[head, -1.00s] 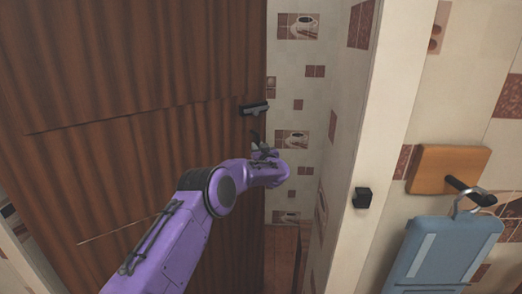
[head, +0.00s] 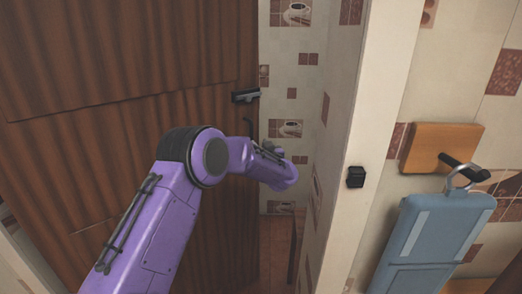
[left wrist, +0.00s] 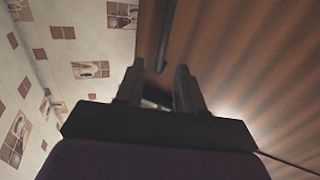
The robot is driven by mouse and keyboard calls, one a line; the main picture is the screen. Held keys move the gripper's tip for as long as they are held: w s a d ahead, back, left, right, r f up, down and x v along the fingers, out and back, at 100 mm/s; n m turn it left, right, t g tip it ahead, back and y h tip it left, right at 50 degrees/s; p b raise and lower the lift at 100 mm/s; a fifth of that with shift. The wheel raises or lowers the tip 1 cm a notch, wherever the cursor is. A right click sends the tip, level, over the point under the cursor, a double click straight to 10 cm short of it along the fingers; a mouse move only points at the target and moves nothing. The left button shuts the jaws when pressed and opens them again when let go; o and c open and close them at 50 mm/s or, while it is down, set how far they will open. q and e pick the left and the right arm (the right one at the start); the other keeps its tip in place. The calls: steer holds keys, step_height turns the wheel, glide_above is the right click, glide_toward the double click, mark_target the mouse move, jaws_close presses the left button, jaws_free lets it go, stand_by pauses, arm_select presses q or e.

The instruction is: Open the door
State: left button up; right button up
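The brown wooden door (head: 130,80) fills the left of the head view. Its free edge stands apart from the white frame post (head: 375,130), with a tiled room showing through the gap. A dark lever handle (head: 245,95) is near that edge. My left gripper (head: 249,125) is just below the handle in the head view, small and partly hidden by my purple wrist. In the left wrist view, its two fingers (left wrist: 160,80) are apart beside the door face (left wrist: 240,60). A dark bar (left wrist: 165,35), probably the handle, lies beyond the fingertips. I cannot tell whether they touch it.
A tiled wall (head: 305,75) with cup pictures shows behind the gap, above a reddish floor (head: 273,255). At right are a small black block (head: 356,177) on the post, a wooden hook plate (head: 425,142) and a hanging blue board (head: 435,235).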

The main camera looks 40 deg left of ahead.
arm_select(q)
steer(key=shift+s+d, duration=0.3)
steer(key=shift+d, duration=0.1)
steer(key=shift+f, duration=0.3)
steer(key=c, duration=0.4)
steer(key=f+m+b, duration=0.1)
steer(key=f, duration=0.2)
steer(key=s+d+f+b, duration=0.1)
steer(key=f, duration=0.2)
steer(key=d+f+m+b, duration=0.1)
steer(key=f+b, duration=0.1)
steer(key=f, duration=0.1)
steer(key=shift+s+f+m, duration=0.1)
steer(key=shift+s+m, duration=0.05)
steer(key=shift+m, duration=0.15)
jaws_close()
steer(key=s+a+f+m+g+y, duration=0.25)
steer(key=s+f+m+g, duration=0.35)
steer(key=m, duration=0.5)
steer(key=r+p+x, duration=0.1)
steer(key=x, duration=1.2)
